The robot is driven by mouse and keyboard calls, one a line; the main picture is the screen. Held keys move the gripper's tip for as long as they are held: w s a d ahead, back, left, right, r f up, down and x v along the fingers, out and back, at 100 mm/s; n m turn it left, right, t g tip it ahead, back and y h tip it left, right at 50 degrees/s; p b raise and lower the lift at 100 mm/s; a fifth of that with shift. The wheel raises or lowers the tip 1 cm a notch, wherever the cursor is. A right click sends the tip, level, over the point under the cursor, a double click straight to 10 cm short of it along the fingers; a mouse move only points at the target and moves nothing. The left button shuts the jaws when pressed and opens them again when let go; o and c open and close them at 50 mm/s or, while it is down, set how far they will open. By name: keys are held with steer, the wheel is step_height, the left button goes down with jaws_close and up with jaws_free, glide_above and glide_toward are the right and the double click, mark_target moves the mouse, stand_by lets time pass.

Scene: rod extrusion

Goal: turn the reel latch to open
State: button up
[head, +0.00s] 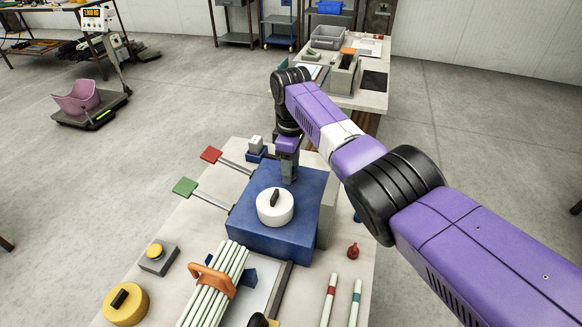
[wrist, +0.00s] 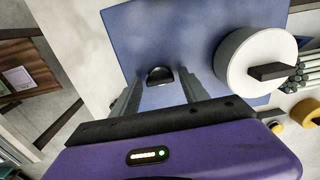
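A blue box (head: 262,240) stands on the near table. A white round knob (head: 275,208) with a black bar handle (head: 274,198) is on its top; both also show at the right of the wrist view, the white knob (wrist: 240,68) and the bar (wrist: 281,71). My gripper (head: 289,175) points down over the back part of the box, behind the white knob. In the wrist view my gripper (wrist: 160,90) has its fingers apart, with a small dark rounded piece (wrist: 160,75) on the blue surface showing between them. I cannot tell which part is the reel latch, or whether the fingers touch anything.
Red (head: 211,154) and green (head: 185,187) flags stick out left of the box. In front lie a bundle of pale rods (head: 228,262) with an orange clip (head: 212,279), a yellow disc (head: 126,304) with a black handle and a yellow button (head: 155,250). A red piece (head: 353,251) stands at right.

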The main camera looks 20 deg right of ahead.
jaws_close()
steer(key=shift+m, duration=0.3)
steer(key=m, duration=0.3)
steer(key=shift+m, duration=0.3)
steer(key=m+p, duration=0.1)
steer(key=m, duration=1.2)
steer(key=shift+m, duration=0.3)
